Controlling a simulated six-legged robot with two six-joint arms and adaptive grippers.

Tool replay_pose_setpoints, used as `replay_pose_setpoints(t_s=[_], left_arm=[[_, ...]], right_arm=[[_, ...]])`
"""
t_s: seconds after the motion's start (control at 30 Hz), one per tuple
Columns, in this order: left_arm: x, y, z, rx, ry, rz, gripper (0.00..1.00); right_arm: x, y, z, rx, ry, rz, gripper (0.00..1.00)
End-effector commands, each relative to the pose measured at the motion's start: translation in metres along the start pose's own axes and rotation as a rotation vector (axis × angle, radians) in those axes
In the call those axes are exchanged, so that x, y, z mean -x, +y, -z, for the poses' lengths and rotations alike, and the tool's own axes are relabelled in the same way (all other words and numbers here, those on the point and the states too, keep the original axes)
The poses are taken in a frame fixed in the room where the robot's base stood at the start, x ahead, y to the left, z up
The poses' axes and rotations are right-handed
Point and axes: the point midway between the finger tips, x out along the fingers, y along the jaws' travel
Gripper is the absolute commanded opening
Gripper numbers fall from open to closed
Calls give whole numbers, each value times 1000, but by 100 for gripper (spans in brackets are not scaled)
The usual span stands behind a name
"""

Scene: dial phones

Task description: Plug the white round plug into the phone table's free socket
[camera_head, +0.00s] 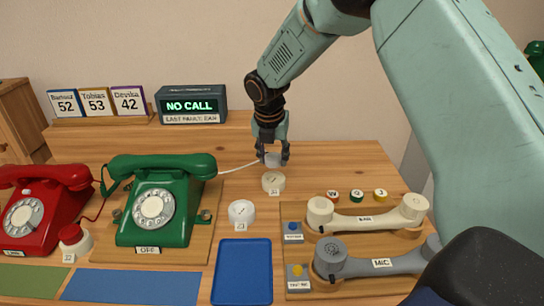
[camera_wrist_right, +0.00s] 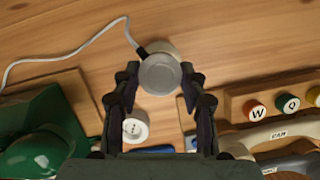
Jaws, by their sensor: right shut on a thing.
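My right gripper (camera_head: 272,153) is shut on the white round plug (camera_head: 273,159). It holds the plug upright just above and behind a cream round socket (camera_head: 273,183) on the table. In the right wrist view the plug (camera_wrist_right: 160,74) sits between the fingertips and partly covers a cream round shape behind it. A white cord (camera_wrist_right: 70,51) runs from the plug to the left. A second white round socket (camera_head: 241,212) stands nearer, with an open face. A red plug (camera_head: 71,235) sits on a white socket at the left. My left gripper is not in view.
A green dial phone (camera_head: 160,205) and a red dial phone (camera_head: 38,210) stand at the left. A blue tray (camera_head: 243,272) lies in front. Cream (camera_head: 367,217) and grey (camera_head: 375,262) handsets lie at the right. A "NO CALL" display (camera_head: 191,105) stands at the back.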

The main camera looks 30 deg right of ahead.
Motion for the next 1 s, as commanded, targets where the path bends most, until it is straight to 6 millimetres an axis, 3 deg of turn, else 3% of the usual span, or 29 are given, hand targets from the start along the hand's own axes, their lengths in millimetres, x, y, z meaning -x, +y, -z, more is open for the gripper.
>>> replay_pose_setpoints(t_s=[0.27,0.7,1.0], left_arm=[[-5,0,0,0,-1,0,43],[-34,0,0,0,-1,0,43],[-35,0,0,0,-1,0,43]], right_arm=[[-5,0,3,52,1,-14,17],[-27,1,10,49,1,-14,17],[-27,1,10,48,1,-13,17]])
